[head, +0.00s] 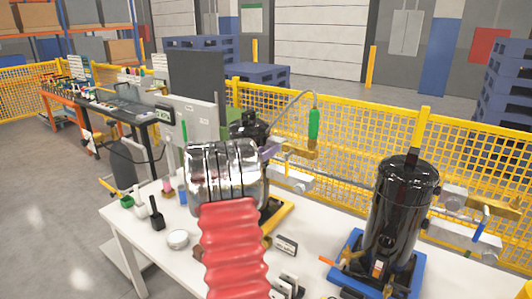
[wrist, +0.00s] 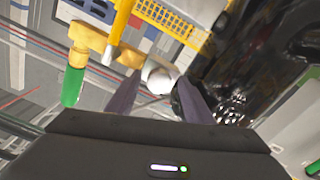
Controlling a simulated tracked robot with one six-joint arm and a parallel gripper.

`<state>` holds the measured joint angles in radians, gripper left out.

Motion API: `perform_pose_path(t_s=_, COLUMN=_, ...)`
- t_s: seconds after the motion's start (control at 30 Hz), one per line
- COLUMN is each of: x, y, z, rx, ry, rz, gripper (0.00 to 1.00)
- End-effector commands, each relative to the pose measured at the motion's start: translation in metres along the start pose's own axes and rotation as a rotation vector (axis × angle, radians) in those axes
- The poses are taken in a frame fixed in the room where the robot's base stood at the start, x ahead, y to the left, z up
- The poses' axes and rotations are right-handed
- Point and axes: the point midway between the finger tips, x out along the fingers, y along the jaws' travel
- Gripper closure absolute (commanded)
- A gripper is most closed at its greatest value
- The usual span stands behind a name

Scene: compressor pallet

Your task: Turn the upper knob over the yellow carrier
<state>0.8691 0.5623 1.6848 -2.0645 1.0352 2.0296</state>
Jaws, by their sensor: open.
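The yellow carrier (head: 284,218) lies on the white table, largely hidden behind my arm, under a dark compressor (head: 250,124). Above its right side is a brass-coloured fitting (head: 300,151) with an upright green handle (head: 314,124). The fitting (wrist: 92,40) and green handle (wrist: 72,86) also show at left in the wrist view. A pale rounded knob-like end (wrist: 160,79) appears between my fingers in that view; contact cannot be told. My gripper (wrist: 157,92) is open, its purple fingers spread. In the head view my gripper (head: 272,146) is partly hidden by my wrist.
A black compressor (head: 402,205) stands on a blue carrier (head: 415,270) at right. A yellow mesh fence (head: 365,140) runs behind. The dark compressor body (wrist: 250,70) is close right of my fingers.

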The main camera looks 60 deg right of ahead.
Motion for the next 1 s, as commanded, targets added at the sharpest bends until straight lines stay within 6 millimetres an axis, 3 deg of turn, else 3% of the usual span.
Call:
perform_pose_path(t_s=0.17, x=-0.019, y=0.0, z=-0.001, rx=0.0, ry=0.001, rz=-0.001, gripper=0.53)
perform_pose_path(t_s=0.7, x=-0.111, y=-0.002, z=0.001, rx=-0.001, ry=0.001, rz=-0.004, gripper=0.53)
perform_pose_path(t_s=1.0, x=-0.134, y=-0.001, z=0.001, rx=-0.001, ry=-0.001, rz=-0.002, gripper=0.53)
